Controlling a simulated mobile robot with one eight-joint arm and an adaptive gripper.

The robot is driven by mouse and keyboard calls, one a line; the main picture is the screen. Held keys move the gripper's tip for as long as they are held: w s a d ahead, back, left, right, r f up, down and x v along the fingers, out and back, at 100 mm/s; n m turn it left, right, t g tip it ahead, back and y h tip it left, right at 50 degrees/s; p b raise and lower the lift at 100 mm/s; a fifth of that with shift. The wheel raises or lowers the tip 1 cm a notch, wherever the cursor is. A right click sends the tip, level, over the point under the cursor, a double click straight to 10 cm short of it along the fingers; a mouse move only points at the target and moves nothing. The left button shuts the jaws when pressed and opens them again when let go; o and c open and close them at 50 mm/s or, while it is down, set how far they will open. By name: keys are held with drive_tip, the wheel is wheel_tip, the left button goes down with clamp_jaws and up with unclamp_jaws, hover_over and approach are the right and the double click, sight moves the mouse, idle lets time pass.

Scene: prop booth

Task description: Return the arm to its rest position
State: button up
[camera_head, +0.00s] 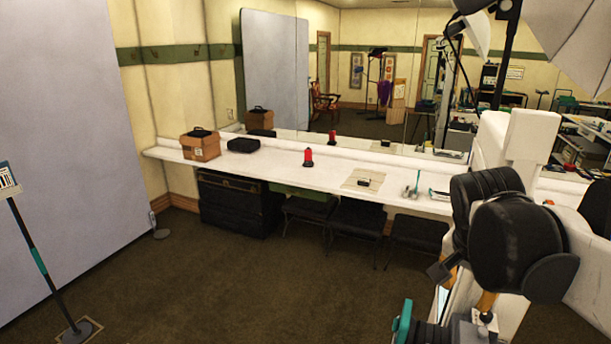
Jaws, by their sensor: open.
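My arm is folded at the right side of the head view, with large black joints and white links in front of the counter's right end. What looks like part of my gripper (404,322), with a teal piece, shows low in the picture at the bottom edge. It is cut off by the frame, and nothing is seen held in it. It is in front of the counter and apart from the things on it.
A long white counter (270,163) runs along a mirrored wall, holding a brown box (200,145), a black case (243,145) and a red object (308,157). The middle floor (240,285) is clear.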

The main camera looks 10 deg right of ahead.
drive_tip(key=s+a+f+n+t+y, duration=0.2)
drive_tip(key=a+f+n, duration=0.1)
drive_tip(key=a+n, duration=0.4)
drive_tip(key=s+a+f+n+t+y, duration=0.25)
drive_tip(key=a+n, duration=0.25)
drive_tip(key=a, duration=0.5)
wheel_tip(320, 180, down, 24)
drive_tip(key=b, duration=2.4)
drive_tip(key=shift+w+d+r+h, duration=0.15)
drive_tip(key=shift+d+r+h, duration=0.05)
drive_tip(key=shift+h, duration=0.25)
